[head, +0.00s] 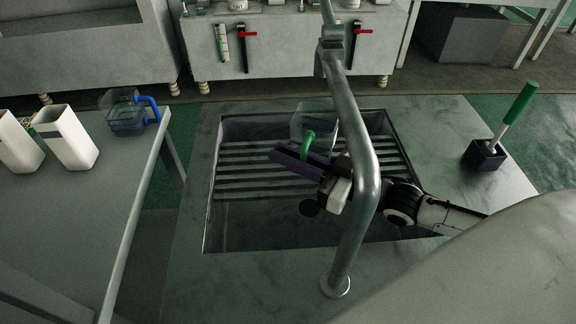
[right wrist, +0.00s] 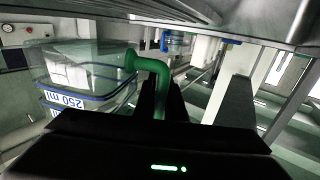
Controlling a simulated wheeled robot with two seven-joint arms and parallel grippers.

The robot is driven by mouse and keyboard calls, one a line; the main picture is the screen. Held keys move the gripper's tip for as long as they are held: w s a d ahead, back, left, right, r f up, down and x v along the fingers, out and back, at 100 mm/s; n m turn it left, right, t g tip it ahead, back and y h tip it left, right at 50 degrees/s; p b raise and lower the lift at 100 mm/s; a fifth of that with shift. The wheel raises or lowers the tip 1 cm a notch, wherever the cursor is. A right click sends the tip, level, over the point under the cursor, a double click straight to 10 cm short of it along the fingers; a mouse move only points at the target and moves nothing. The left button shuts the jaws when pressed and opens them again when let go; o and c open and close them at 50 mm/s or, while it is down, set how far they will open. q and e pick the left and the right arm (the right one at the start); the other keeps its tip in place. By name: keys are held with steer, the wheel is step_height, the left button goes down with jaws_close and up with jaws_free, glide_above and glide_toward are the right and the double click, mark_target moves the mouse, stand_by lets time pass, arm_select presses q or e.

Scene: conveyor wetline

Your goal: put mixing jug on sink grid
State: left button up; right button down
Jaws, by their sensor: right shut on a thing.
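The mixing jug (head: 318,116) is clear with a green handle. It shows above the far part of the sink grid (head: 248,184), a set of grey slats in the sunken basin. My right gripper (head: 303,158) is shut on the green handle. In the right wrist view the jug (right wrist: 80,68) is at the left with a "250 ml" mark that reads upside down, and its handle runs between the fingers (right wrist: 160,98). Whether the jug touches the grid cannot be told. My left gripper is not in view.
A grey tap pipe (head: 358,165) rises in front of my right arm. A brush in a dark holder (head: 484,155) stands on the right rim. The left table (head: 98,215) holds a blue-handled jug (head: 124,113) and white containers (head: 68,138).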

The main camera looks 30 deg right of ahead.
steer(key=shift+f, duration=1.85)
steer(key=shift+f+b, duration=0.2)
steer(key=shift+b, duration=0.1)
steer(key=c, duration=1.8)
jaws_free()
steer(key=shift+r, duration=0.2)
steer(key=shift+s+d+p, duration=0.1)
steer(key=shift+s+p, duration=0.05)
steer(key=shift+p, duration=0.2)
steer(key=p+v, duration=0.3)
steer(key=v, duration=0.4)
